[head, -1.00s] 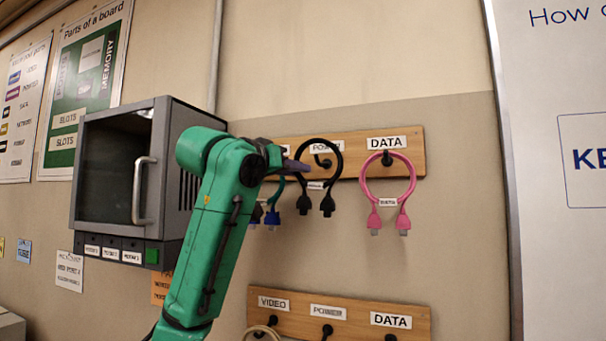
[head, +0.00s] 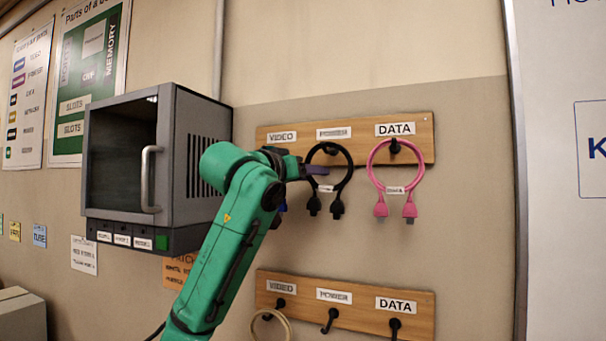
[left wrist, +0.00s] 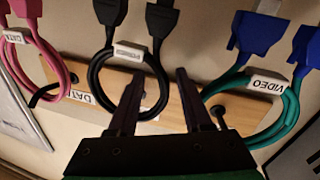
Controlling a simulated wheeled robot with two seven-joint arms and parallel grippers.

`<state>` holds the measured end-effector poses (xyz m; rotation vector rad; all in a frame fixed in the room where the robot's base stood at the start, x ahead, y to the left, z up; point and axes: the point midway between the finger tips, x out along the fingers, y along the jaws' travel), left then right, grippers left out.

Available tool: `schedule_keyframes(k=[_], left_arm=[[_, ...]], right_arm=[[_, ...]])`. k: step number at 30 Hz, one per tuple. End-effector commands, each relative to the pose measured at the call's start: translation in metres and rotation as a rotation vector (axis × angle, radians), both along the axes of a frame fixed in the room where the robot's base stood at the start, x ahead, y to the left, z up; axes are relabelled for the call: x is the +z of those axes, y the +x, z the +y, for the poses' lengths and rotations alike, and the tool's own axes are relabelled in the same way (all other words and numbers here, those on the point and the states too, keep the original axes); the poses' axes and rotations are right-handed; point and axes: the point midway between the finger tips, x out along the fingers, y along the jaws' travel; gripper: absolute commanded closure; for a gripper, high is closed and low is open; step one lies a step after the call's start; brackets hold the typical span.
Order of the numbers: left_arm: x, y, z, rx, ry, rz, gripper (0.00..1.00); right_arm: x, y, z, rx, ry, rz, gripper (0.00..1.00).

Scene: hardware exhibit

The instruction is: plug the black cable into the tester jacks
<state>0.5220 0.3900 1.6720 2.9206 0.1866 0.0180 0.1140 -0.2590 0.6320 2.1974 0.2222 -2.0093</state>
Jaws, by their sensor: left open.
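The black cable (head: 349,178) hangs as a loop from the POWER hook on the upper wooden board, its two plugs pointing down. My left gripper (head: 318,171) is at the loop's left side in the head view. In the left wrist view, which is upside down, my left gripper (left wrist: 160,74) is open, with one finger overlapping the black loop (left wrist: 94,82) and the other between it and the teal cable. Whether the finger touches the loop I cannot tell. I cannot make out any jacks. My right gripper is not in view.
A pink cable (head: 420,165) hangs on the DATA hook at right; a teal cable with blue plugs (left wrist: 254,33) hangs on the VIDEO side. A grey cabinet (head: 186,150) with a labelled lower strip projects at left. A lower board (head: 360,300) carries hooks and a beige loop (head: 290,328).

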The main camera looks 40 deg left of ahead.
Motion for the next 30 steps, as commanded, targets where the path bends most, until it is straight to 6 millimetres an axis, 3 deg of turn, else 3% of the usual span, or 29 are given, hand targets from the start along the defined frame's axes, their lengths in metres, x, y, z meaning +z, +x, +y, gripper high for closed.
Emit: schedule_keyframes(k=[5,15,21,30], left_arm=[[-0.007,-0.015,-0.002,0.000,0.001,-0.004,0.50],[-0.006,-0.095,-0.015,-0.001,0.001,-0.007,0.50],[-0.003,-0.136,-0.020,-0.001,0.002,-0.004,0.50],[0.000,-0.145,-0.021,0.000,0.001,0.000,0.50]], right_arm=[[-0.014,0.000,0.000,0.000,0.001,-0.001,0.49],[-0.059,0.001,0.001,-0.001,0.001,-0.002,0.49],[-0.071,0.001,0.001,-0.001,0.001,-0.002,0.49],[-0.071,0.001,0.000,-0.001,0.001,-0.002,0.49]])
